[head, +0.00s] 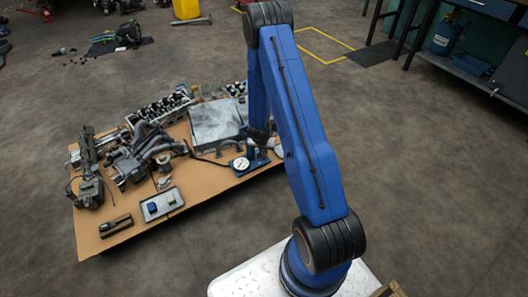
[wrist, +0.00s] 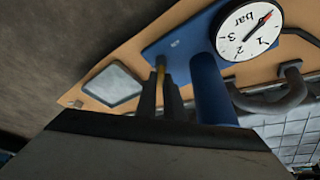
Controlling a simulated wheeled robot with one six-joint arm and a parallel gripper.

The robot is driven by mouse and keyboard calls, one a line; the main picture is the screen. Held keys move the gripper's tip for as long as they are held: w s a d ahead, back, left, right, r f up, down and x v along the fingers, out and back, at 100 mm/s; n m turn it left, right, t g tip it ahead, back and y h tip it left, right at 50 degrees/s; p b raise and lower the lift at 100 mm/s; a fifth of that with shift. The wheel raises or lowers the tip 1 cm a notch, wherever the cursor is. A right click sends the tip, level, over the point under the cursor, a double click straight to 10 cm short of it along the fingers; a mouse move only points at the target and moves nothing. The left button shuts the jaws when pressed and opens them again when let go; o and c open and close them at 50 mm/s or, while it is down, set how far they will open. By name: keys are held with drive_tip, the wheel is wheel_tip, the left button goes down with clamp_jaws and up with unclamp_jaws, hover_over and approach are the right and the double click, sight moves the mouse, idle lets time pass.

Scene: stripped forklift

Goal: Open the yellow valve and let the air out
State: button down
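The yellow valve (wrist: 160,71) shows in the wrist view as a narrow yellow strip between the two dark fingers of my gripper (wrist: 161,88). The fingers are close together on either side of it and look shut on it. It stands over a blue plate (wrist: 180,40), beside a blue cylinder (wrist: 208,85). A round white bar gauge (wrist: 249,29) is at the upper right, its red-tipped needle pointing up and right, away from the 2 and 3. In the head view the gauge (head: 240,164) sits at the board's front right; the valve cannot be made out there.
A brown board (head: 120,222) carries several engine parts, a grey metal block (head: 216,122) and a small grey tray (head: 161,204). A dark hose runs beside the gauge. The floor left of the board is clear.

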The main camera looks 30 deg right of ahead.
drive_tip(key=shift+n, duration=0.4)
drive_tip(key=n, duration=0.1)
drive_tip(key=n+y, duration=0.1)
drive_tip(key=n, duration=0.1)
drive_tip(key=shift+s+d+t, duration=0.1)
drive_tip(key=shift+d+t, duration=0.1)
drive_tip(key=shift+t, duration=0.2)
drive_tip(key=shift+d+n+y, duration=0.1)
drive_tip(key=shift+n+y, duration=0.9)
drive_tip(key=shift+n, duration=1.5)
drive_tip(key=c, duration=1.9)
unclamp_jaws()
drive_tip(key=shift+o, duration=0.2)
drive_tip(key=shift+t, duration=0.3)
drive_tip(key=v, duration=1.7)
drive_tip(key=shift+d+r, duration=0.15)
drive_tip(key=shift+r, duration=0.1)
